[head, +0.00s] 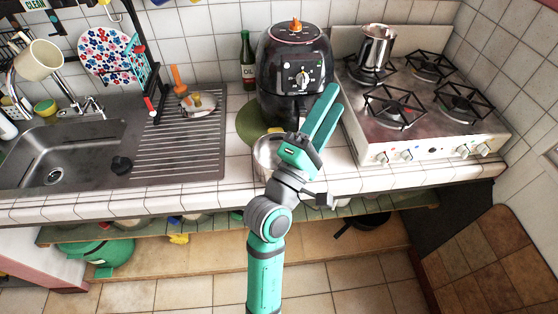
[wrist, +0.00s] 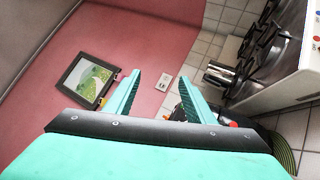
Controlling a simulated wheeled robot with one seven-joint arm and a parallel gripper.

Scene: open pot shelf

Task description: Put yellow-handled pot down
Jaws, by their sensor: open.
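My gripper (head: 332,96) is raised above the counter in front of the black air fryer. Its two green fingers are apart. In the wrist view my gripper (wrist: 161,80) is open with nothing between the fingers. A silver pot (head: 264,155) stands on the counter just behind and left of my wrist, partly hidden by it.
The air fryer (head: 292,65) stands behind my gripper, with a green round mat (head: 252,122) beside it. A stove (head: 436,137) with a metal pot (head: 376,47) is to the right. The sink (head: 50,157) and drainboard are left. A green pot (head: 98,256) and a black pan are below.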

